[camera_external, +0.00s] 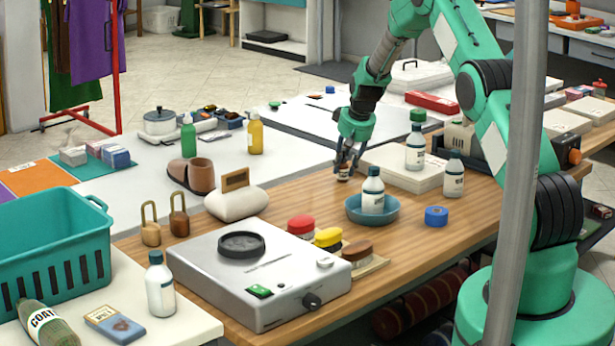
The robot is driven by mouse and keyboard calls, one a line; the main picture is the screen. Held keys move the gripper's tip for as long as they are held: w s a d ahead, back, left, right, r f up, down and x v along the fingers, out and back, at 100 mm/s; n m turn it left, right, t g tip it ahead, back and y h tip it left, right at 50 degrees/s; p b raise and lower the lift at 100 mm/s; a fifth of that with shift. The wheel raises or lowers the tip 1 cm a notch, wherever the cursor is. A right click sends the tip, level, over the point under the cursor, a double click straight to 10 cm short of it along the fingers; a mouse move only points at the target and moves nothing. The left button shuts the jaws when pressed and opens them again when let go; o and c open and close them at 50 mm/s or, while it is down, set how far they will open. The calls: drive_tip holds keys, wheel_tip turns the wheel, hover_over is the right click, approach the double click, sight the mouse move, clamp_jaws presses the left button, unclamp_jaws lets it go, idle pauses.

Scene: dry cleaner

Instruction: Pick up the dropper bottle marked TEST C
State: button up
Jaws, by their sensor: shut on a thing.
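My gripper (346,163) points down over the far side of the wooden counter, behind the blue bowl. It is shut on a small brown bottle (344,173) with a pale band, at or just above the wood. The fingers hide its upper part, and any marking is too small to read. I cannot tell whether it is the one marked TEST C. No TEST C label is legible elsewhere.
A white bottle (373,188) stands in the blue bowl (358,219) in front of my gripper. Two more white bottles stand to the right, one (415,148) on a pale flat box (385,163), one (453,180) beside it. A blue roll (436,216) lies nearby. Brushes and a metal device (215,290) stand front left.

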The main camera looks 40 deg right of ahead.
drive_tip(key=shift+r+p, duration=0.95)
drive_tip(key=shift+r, duration=4.05)
